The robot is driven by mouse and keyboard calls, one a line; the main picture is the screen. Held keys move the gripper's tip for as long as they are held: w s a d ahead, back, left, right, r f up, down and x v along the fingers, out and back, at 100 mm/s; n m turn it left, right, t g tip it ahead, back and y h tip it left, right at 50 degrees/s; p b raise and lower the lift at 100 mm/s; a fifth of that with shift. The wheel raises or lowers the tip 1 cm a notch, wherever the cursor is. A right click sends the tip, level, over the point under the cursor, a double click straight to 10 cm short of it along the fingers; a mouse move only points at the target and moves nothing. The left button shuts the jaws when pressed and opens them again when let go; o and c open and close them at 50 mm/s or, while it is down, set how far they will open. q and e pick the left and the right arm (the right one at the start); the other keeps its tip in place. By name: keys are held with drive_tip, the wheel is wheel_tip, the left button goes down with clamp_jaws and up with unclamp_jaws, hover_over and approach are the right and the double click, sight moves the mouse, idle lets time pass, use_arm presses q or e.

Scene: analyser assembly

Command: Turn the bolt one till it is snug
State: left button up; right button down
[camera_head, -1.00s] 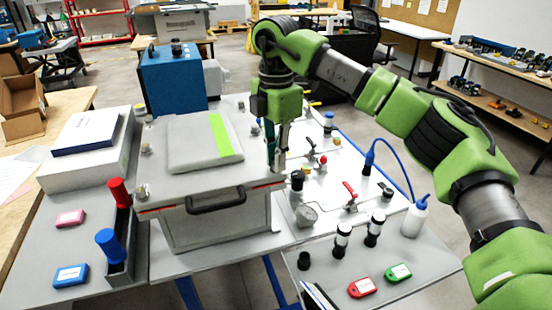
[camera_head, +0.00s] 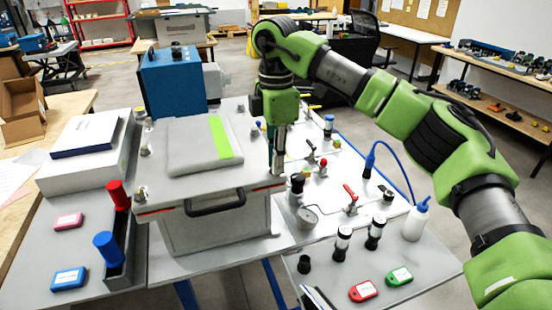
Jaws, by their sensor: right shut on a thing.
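The analyser box stands mid-view with its grey lid (camera_head: 165,200) on top. Bolt knobs show at the lid's front left corner (camera_head: 141,192) and left back edge (camera_head: 144,150). My right gripper (camera_head: 277,168) points straight down at the lid's front right corner. Its fingers are shut on the bolt there, which they mostly hide. How far the bolt is in cannot be told. My left gripper is out of view.
A blue unit (camera_head: 172,82) stands behind the lid. To the right are a gauge (camera_head: 307,217), a red-handled valve (camera_head: 350,197) and a white bottle (camera_head: 416,219). A red screwdriver (camera_head: 118,195) and a blue one (camera_head: 107,247) stand in a holder at left.

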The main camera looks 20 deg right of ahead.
drive_tip(key=c, duration=2)
unclamp_jaws()
drive_tip(key=shift+r, duration=0.1)
wheel_tip(320, 180, up, 12)
